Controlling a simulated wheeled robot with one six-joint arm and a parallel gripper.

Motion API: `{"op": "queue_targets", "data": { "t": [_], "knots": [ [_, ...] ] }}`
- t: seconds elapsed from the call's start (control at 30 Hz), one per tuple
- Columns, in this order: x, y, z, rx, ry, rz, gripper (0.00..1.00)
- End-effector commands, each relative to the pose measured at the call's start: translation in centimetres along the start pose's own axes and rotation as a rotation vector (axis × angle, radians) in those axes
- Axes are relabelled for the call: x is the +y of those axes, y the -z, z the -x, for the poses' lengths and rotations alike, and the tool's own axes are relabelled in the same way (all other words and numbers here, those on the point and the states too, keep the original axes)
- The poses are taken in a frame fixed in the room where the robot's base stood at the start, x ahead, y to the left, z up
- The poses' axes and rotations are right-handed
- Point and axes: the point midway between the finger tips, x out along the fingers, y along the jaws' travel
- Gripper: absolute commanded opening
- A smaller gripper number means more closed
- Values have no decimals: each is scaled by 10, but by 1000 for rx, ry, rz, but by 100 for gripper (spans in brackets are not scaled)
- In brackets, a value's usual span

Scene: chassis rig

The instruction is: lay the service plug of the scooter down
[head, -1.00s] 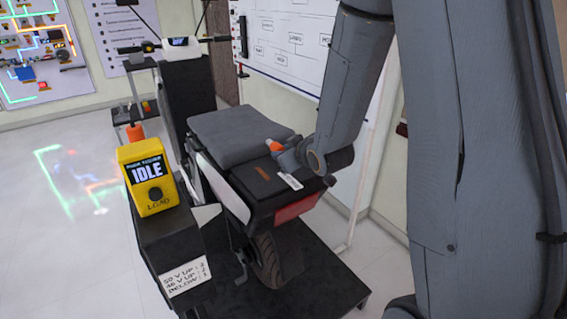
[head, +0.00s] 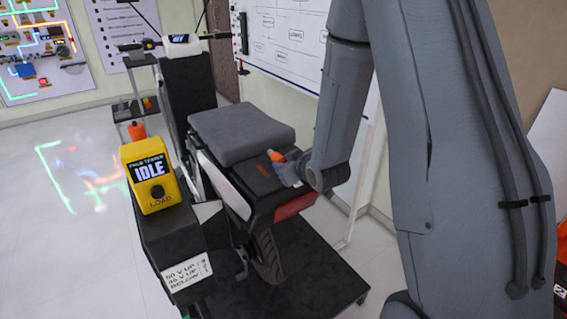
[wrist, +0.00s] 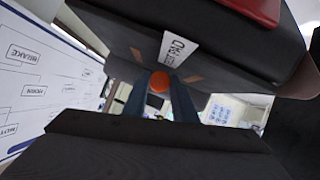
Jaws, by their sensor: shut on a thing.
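My gripper (head: 280,160) is shut on the orange service plug (head: 275,156) above the rear deck of the scooter (head: 240,132), just behind the grey seat. In the wrist view the plug's round orange end (wrist: 159,82) shows between the two dark fingers of my gripper (wrist: 158,95). The scooter's dark tail (wrist: 235,50) with a white label (wrist: 180,50) fills the upper part of that view. I cannot tell whether the plug touches the deck.
A yellow tester (head: 150,178) reading IDLE stands on a dark pedestal (head: 172,235) left of the scooter. The scooter stands on a black platform (head: 310,280). A whiteboard (head: 290,45) is behind it, and a small cart (head: 130,110) stands at the back left.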

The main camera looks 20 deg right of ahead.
Motion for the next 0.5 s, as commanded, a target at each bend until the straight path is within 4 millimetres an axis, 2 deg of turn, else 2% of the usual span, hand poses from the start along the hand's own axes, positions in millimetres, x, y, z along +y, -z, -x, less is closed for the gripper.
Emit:
{"op": "queue_targets", "data": {
  "t": [0.4, 0.43, 0.5],
  "knots": [
    [-3, -9, -4, -3, 1, 0, 3],
    [-3, -9, -4, -3, 1, 0, 30],
    [-3, -9, -4, -4, 2, 0, 42]
  ]
}}
